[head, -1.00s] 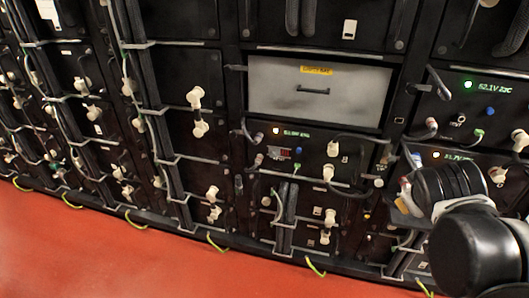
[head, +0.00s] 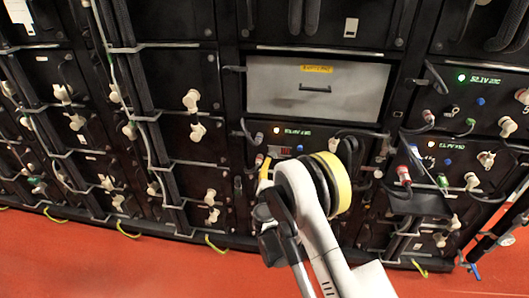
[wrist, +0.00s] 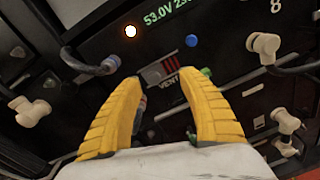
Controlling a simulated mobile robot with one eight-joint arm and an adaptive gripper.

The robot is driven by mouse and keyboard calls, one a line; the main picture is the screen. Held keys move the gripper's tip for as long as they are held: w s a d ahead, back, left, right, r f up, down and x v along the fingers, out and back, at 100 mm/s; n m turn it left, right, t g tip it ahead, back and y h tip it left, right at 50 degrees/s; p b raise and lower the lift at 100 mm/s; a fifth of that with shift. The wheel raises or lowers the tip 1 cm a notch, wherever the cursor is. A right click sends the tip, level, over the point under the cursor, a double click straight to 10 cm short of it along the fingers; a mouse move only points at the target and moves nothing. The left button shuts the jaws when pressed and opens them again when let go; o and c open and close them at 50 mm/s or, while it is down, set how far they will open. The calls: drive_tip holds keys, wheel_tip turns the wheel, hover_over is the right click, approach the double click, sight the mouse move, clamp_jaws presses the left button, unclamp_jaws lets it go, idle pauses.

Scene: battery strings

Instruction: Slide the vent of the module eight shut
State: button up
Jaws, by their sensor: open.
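Module eight is a black panel marked "8" in the wrist view (wrist: 225,75). It has a green display, a lit lamp and a blue button. Its vent (wrist: 162,72), labelled VENT, is a small slotted window with red showing between grey bars. The vent also shows small in the head view (head: 281,151), just above my gripper (head: 264,172). In the wrist view my gripper (wrist: 163,82) has two yellow fingers spread apart and empty. The fingertips are below and to either side of the vent, and no contact is visible.
A grey cable plug (wrist: 108,66) juts out left of the vent, and a cream connector (wrist: 264,44) stands out on the right. A green connector (wrist: 206,72) sits close to the right fingertip. A grey drawer front (head: 316,88) is above the module. The red floor (head: 130,265) is clear.

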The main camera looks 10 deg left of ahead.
sight(274, 155)
drive_tip(key=shift+n+y, duration=0.3)
drive_tip(key=shift+n, duration=0.5)
drive_tip(key=w+b, duration=0.1)
drive_tip(key=w, duration=0.2)
drive_tip(key=w+a+f+b, duration=0.1)
drive_tip(key=w, duration=0.1)
drive_tip(key=w+f+b, duration=0.1)
drive_tip(key=w, duration=0.2)
drive_tip(key=shift+w+a+f, duration=0.2)
drive_tip(key=shift+w+a, duration=0.15)
drive_tip(key=shift+a, duration=0.05)
drive_tip(key=shift+w+r, duration=0.1)
drive_tip(key=shift+w, duration=0.55)
clamp_jaws()
